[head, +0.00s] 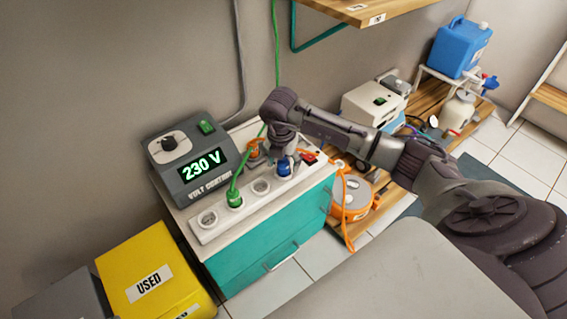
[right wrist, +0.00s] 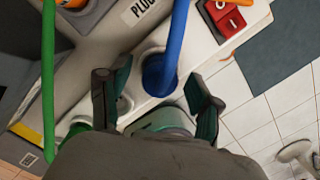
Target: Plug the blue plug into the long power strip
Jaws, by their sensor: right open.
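The long white power strip (head: 208,234) lies along the front of the teal cabinet's top. The blue plug (head: 284,170) stands upright at a socket towards its right end; how deep it sits I cannot tell. In the right wrist view the blue plug (right wrist: 158,76), with its blue cord, is over a white socket ring. My right gripper (head: 284,156) is just above the plug in the head view. In the right wrist view its fingers (right wrist: 155,92) are spread apart, with the plug between and slightly beyond them. My left gripper is not in view.
A green plug (head: 235,199) sits in the strip, left of an empty socket (head: 261,187). A red switch (head: 309,158) is at the strip's right end. An orange plug (head: 254,147) and the 230 V control box (head: 190,160) stand behind. An orange cable reel (head: 352,200) is right.

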